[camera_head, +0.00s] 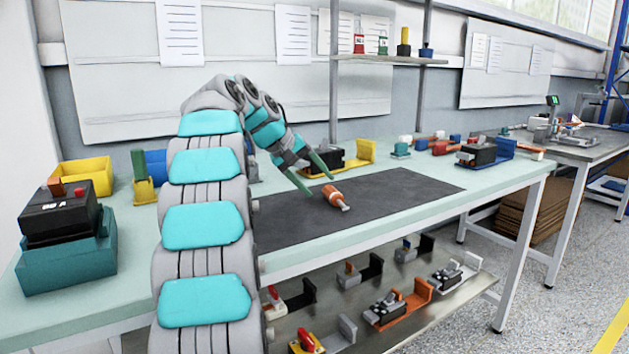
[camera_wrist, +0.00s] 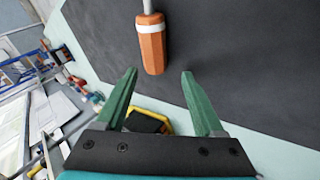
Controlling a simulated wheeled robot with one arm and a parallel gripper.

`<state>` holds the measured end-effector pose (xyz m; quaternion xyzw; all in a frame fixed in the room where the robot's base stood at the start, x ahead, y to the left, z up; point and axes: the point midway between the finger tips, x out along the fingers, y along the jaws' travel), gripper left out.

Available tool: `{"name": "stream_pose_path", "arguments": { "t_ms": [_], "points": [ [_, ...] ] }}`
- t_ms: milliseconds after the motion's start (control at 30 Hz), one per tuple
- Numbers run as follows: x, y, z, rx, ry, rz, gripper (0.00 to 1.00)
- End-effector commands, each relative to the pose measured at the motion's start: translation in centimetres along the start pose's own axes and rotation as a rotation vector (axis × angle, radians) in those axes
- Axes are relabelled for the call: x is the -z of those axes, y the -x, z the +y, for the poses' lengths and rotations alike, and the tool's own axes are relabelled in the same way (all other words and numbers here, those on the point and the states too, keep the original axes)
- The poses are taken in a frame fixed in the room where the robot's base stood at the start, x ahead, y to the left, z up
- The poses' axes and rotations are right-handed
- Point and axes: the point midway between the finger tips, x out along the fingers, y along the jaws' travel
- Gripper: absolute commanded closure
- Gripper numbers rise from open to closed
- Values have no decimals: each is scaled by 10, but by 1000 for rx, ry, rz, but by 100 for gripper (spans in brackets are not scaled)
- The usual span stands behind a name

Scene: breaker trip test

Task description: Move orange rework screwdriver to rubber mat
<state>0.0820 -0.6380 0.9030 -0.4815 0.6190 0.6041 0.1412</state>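The orange screwdriver (camera_head: 334,195) has an orange handle with a white band and a pale shaft. It lies on, or just over, the dark rubber mat (camera_head: 400,188) on the workbench; contact underneath is not clear. My gripper (camera_head: 311,179) has two green fingers spread apart. In the wrist view my gripper (camera_wrist: 160,76) is open, with nothing between the fingers. The dark mat (camera_wrist: 240,60) fills the background there.
A black device in a yellow holder (camera_head: 340,158) stands behind the mat. Another black device with a red button (camera_head: 60,210) sits on a teal block at left. The mat's right part is bare. A shelf below holds several fixtures.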

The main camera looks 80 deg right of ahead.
Motion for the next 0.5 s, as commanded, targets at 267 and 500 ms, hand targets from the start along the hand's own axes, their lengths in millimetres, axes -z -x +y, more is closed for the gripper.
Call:
{"name": "stream_pose_path", "arguments": {
  "t_ms": [267, 500],
  "points": [
    [0, 0, 0, 0, 0, 0, 26],
    [2, 22, 0, 0, -1, 6, 26]
  ]
}}
